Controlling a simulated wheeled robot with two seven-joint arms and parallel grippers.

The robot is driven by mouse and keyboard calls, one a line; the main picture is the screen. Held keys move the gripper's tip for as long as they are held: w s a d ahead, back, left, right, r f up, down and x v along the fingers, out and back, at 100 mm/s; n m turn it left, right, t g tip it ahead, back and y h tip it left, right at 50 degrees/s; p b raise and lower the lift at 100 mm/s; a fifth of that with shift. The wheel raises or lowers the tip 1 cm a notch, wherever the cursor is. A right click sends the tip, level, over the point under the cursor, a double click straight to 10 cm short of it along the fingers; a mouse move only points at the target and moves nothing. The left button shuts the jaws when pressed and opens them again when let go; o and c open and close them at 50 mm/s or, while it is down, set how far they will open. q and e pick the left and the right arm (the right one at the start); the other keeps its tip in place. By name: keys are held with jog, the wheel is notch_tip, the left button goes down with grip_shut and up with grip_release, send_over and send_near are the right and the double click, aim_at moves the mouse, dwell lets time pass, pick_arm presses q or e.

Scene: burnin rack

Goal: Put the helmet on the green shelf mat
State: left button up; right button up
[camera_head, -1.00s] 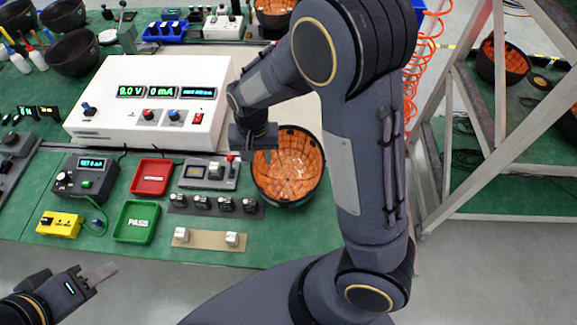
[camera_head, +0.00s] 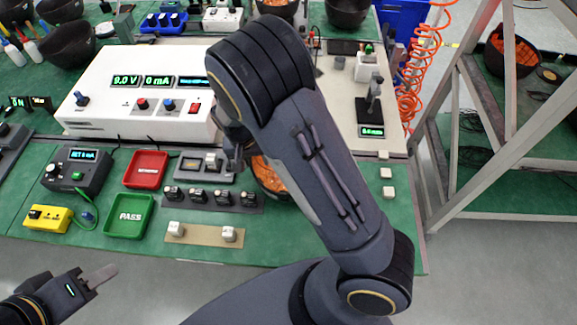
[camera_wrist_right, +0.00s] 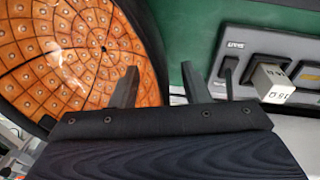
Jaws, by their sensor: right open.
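The helmet (camera_head: 268,178), a dark shell with an orange dotted lining, sits open side up on the green table, mostly hidden behind my right arm. Its orange inside (camera_wrist_right: 70,50) fills the left of the right wrist view. My right gripper (camera_wrist_right: 162,84) is open; its left finger overlaps the lining in the picture and the dark rim runs between the fingers. I cannot tell whether they touch the helmet. My left gripper (camera_head: 103,275) is off the table's front edge, away from the helmet; its jaws are unclear. A green surface (camera_head: 480,190) shows low in the rack at right.
A metal rack (camera_head: 485,110) stands right of the table, with another orange-lined helmet (camera_head: 510,52) in it. A white power unit (camera_head: 140,95), red tray (camera_head: 146,168), green PASS tray (camera_head: 130,215) and connector strip (camera_head: 210,197) crowd the table. Orange coiled hoses (camera_head: 420,60) hang between.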

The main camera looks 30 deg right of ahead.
grip_shut()
jog(key=shift+r, duration=0.1)
dwell(0.4)
